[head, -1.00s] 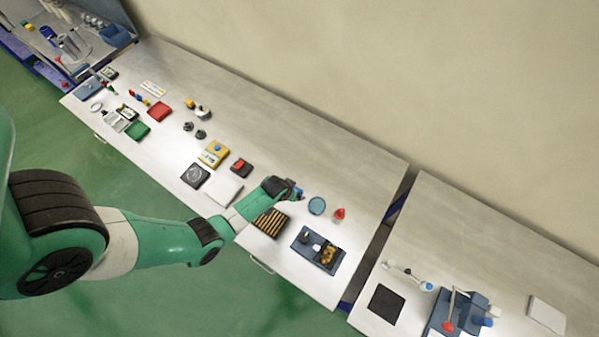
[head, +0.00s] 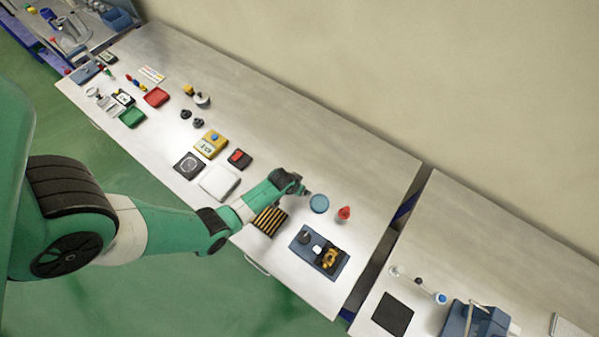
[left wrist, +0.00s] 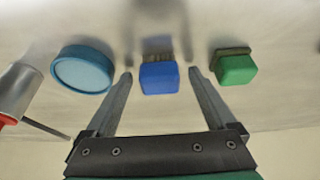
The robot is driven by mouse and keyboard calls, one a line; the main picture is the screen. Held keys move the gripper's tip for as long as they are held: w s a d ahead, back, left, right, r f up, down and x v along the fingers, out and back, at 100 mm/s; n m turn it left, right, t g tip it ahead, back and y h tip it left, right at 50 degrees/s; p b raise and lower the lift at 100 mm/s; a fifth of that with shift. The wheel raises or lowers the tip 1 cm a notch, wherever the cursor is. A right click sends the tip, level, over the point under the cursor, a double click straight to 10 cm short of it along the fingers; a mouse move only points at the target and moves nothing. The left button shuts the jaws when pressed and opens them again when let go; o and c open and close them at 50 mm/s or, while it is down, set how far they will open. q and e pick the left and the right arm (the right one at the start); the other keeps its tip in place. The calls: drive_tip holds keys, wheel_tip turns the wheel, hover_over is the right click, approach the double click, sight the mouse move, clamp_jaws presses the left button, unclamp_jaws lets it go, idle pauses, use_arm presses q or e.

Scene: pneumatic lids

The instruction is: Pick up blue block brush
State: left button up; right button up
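The blue block brush (left wrist: 159,78) shows in the left wrist view, bristles pointing away toward the table. It sits between the two fingers of my left gripper (left wrist: 160,73), which is open with a visible gap on each side of the block. In the head view my left gripper (head: 304,190) is low over the table, and it mostly hides the brush there. My right gripper is in neither view.
A round blue dish (left wrist: 83,70) lies left of the fingers and also shows in the head view (head: 319,204). A red-tipped item (head: 344,213) is beyond it. A striped black rack (head: 270,221) lies beside my wrist. A dark blue tray (head: 302,244) is nearer the front edge.

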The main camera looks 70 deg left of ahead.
use_arm(q)
clamp_jaws()
drive_tip(key=shift+r, duration=0.1)
